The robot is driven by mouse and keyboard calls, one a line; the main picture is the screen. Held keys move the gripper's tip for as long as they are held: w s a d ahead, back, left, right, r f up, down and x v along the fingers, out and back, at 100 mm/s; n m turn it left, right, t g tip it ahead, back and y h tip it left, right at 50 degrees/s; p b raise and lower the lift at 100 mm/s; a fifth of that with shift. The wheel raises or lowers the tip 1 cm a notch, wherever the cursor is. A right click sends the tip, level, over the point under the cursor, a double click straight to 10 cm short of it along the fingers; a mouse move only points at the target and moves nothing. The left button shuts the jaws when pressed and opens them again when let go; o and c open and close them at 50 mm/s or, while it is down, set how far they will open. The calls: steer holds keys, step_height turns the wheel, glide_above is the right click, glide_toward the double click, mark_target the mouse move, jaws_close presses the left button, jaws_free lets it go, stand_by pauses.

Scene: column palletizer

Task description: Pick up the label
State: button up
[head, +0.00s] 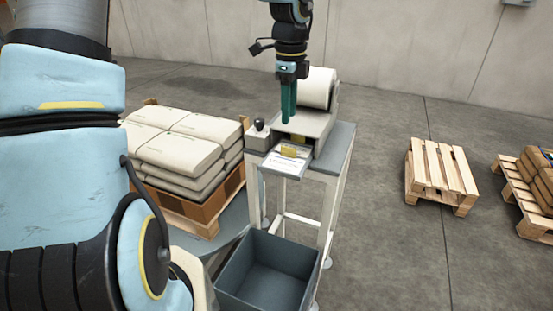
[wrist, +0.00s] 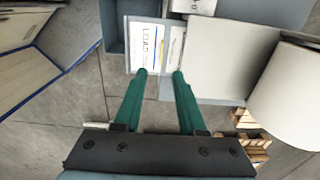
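The label (wrist: 147,44) is a white printed sheet with large letters that begin "LOAD". It lies on the small grey tray at the front of the label printer (head: 311,126). It also shows in the head view (head: 284,164), with a yellow patch at its back edge. My gripper (wrist: 159,73) has two green fingers, which stand apart with nothing between them. In the head view my gripper (head: 289,119) hangs pointing down above the printer. In the wrist view the fingertips appear just short of the label's near edge.
A white roll (head: 318,88) stands behind the printer on the grey-topped table (head: 338,149). A small box with a black knob (head: 257,133) is left of the tray. Stacked sacks (head: 181,141) are at left. An open grey bin (head: 268,272) is below. A pallet (head: 440,175) stands right.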

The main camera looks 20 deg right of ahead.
mark_target(288, 148)
step_height(288, 148, down, 11)
steer(key=shift+d+r+p, duration=0.1)
steer(key=shift+r+p, duration=0.05)
steer(key=shift+p, duration=0.75)
steer(key=shift+c, duration=0.2)
jaws_close()
